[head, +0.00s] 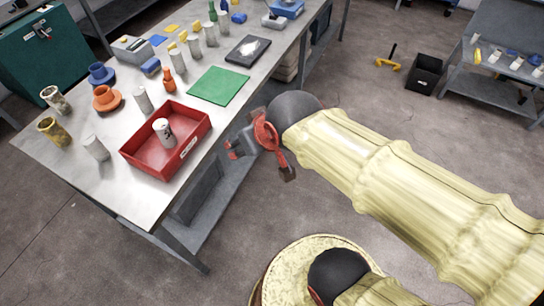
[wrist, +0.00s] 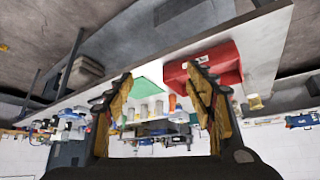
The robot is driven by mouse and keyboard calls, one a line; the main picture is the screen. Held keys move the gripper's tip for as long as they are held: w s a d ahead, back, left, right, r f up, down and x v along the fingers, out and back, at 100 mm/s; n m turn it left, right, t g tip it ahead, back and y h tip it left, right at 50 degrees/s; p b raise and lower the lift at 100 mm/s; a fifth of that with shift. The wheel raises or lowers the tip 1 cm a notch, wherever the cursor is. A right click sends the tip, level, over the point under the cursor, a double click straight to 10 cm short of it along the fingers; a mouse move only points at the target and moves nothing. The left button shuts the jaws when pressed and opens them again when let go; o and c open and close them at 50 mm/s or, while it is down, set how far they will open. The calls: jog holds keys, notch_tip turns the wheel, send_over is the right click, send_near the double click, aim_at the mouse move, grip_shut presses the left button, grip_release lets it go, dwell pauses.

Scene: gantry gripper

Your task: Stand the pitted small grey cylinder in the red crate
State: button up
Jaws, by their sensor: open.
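My gripper (head: 262,162) is open and empty, beyond the table's right edge and to the right of the crate, touching nothing. Its two fingers also show spread apart in the wrist view (wrist: 158,76).
Plain grey cylinders (head: 96,148) (head: 143,100) stand near the crate. A yellowish cylinder (head: 53,132), an orange flanged part (head: 106,98) and a blue one (head: 101,74) stand left. A green mat (head: 219,86) lies behind the crate.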

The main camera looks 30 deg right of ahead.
jog(key=s+d+r+g, duration=0.1)
jog(key=s, duration=0.7)
jog(key=shift+d+m+g, duration=0.3)
jog(key=shift+d, duration=0.1)
dwell(0.6)
